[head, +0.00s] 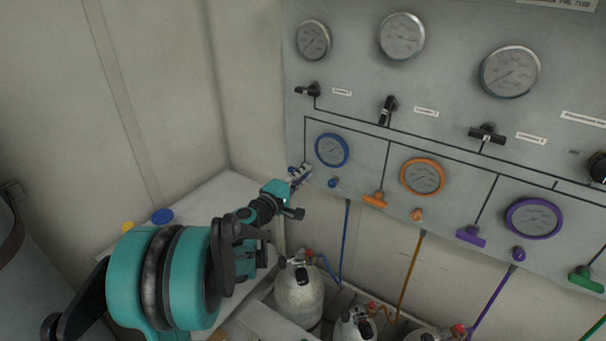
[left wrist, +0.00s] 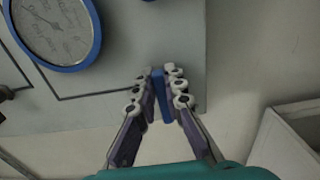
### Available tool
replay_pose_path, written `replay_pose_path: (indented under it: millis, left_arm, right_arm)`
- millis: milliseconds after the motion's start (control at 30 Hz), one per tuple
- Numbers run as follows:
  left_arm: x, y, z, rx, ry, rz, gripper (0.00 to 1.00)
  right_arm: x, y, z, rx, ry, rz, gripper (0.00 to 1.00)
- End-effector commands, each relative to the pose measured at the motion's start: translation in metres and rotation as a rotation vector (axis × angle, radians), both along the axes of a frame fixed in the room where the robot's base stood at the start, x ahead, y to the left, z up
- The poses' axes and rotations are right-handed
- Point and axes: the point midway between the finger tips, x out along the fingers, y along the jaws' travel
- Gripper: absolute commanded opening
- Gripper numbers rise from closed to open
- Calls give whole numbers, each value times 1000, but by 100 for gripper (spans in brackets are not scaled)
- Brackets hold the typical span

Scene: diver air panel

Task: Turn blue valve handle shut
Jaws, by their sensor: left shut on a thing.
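The blue valve handle (left wrist: 158,88) shows in the left wrist view as a narrow blue bar near the panel's edge, between the fingers of my left gripper (left wrist: 160,92). The fingers are shut on it, one on each side. In the head view my left gripper (head: 300,174) reaches the panel's lower left, left of the blue-rimmed gauge (head: 332,150), and mostly hides the handle. The same blue gauge fills the upper left of the left wrist view (left wrist: 54,30). My right gripper does not show in either view.
The grey panel (head: 345,55) carries several gauges and black valves above. An orange handle (head: 375,199), a purple handle (head: 471,236) and a green handle (head: 586,279) sit to the right. Gas cylinders (head: 299,296) stand below. A pale counter (head: 190,208) lies left.

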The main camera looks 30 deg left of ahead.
Motion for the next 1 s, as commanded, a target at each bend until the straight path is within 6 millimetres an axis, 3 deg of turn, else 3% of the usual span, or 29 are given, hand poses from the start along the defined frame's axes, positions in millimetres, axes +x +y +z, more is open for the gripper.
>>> replay_pose_path:
  millis: [633,700,733,1000]
  left_arm:
    - [-1,-1,-2,54,-2,-2,0]
    - [-1,-1,-2,53,-3,-2,26]
    - [-1,-1,-2,53,-3,-2,31]
    - [0,0,-1,51,-3,-1,31]
  right_arm:
    - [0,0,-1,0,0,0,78]
    - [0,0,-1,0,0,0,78]
    - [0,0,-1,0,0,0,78]
    - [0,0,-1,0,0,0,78]
